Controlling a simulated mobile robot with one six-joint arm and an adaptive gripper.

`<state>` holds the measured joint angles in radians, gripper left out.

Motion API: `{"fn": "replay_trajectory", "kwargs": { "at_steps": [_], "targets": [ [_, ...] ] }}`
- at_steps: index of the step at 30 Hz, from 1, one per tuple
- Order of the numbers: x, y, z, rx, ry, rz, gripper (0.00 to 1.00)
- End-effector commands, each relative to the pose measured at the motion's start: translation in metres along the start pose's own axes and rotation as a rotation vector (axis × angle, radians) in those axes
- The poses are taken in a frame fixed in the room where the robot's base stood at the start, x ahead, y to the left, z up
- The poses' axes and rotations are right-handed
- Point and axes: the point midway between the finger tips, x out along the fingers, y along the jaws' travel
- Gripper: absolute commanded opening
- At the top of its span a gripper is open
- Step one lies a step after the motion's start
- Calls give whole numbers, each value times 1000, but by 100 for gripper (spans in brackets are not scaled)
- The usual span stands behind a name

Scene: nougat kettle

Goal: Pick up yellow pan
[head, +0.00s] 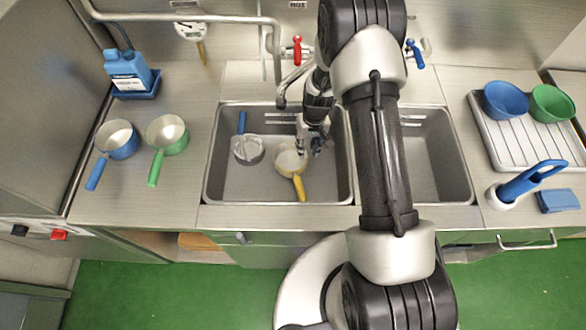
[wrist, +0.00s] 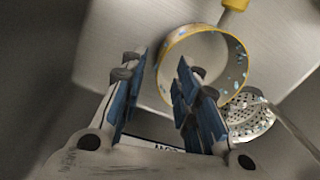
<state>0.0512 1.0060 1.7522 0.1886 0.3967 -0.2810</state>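The yellow pan (head: 290,160) sits in the left sink basin, its yellow handle pointing toward the front edge. In the wrist view the round pan (wrist: 205,52) has a yellow rim with blue specks, and its handle runs off the top. My gripper (head: 309,148) is over the basin beside the pan's back right side. In the wrist view my gripper (wrist: 158,70) is open and empty, with two blue-padded fingers apart. The pan's near left rim shows between the fingertips, and the right finger covers part of the pan. I cannot tell whether they touch.
A grey pan with a blue handle (head: 248,150) lies left in the same basin. The tap (head: 290,85) and basin walls are close. Blue (head: 117,139) and green (head: 167,134) pans stand on the left counter.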

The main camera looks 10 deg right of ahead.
Motion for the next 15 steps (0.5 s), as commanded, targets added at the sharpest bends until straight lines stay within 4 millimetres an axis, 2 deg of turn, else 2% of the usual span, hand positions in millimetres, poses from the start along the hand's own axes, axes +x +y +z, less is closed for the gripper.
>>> {"fn": "replay_trajectory", "kwargs": {
  "at_steps": [1,6,15],
  "targets": [
    [11,-2,2,-1,-4,-1,29],
    [36,-3,1,1,-1,-1,29],
    [39,-3,1,0,-1,0,27]
  ]
}}
